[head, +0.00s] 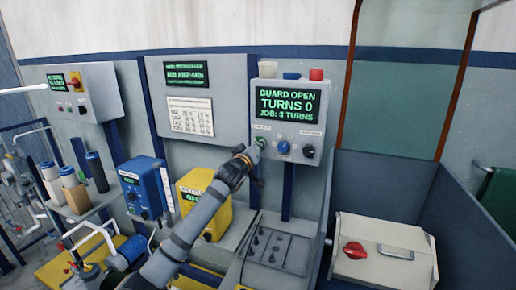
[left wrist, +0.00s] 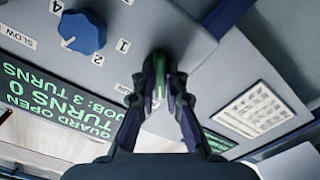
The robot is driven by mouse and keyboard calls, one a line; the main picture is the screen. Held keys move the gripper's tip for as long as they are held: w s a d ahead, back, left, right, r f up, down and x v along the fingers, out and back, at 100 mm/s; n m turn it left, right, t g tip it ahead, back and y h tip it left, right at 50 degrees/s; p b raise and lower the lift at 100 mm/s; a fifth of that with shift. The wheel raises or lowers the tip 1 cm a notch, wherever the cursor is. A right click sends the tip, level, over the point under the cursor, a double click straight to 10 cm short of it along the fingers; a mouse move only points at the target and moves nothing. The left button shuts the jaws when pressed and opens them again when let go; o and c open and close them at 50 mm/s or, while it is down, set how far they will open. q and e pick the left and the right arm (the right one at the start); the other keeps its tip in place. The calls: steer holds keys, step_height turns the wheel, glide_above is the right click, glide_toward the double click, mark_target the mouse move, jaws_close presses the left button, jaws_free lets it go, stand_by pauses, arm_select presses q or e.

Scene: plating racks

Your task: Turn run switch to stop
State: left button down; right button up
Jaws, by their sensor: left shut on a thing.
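The grey control box (head: 297,124) hangs on the wall with a green-lit display (head: 287,106) reading GUARD OPEN, TURNS 0, JOB: 3 TURNS. Below the display is a row of knobs. My left gripper (head: 257,147) is at the leftmost one, a small green knob, mostly hidden by the fingers. In the left wrist view, my left gripper (left wrist: 160,85) is shut on this green knob (left wrist: 160,64). The label above it is too small to read, and its setting cannot be told. My right gripper is out of view.
A blue knob (head: 283,148) and a dark knob (head: 308,151) sit right of the green one. The blue knob also shows in the left wrist view (left wrist: 84,32), close to my fingers. A cream lid with a red knob (head: 354,250) stands at lower right.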

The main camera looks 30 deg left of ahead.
arm_select(q)
steer(key=c, duration=1.4)
jaws_free()
steer(key=shift+s, duration=0.1)
steer(key=v, duration=0.7)
steer(key=shift+s, duration=0.15)
steer(key=shift+f, duration=0.1)
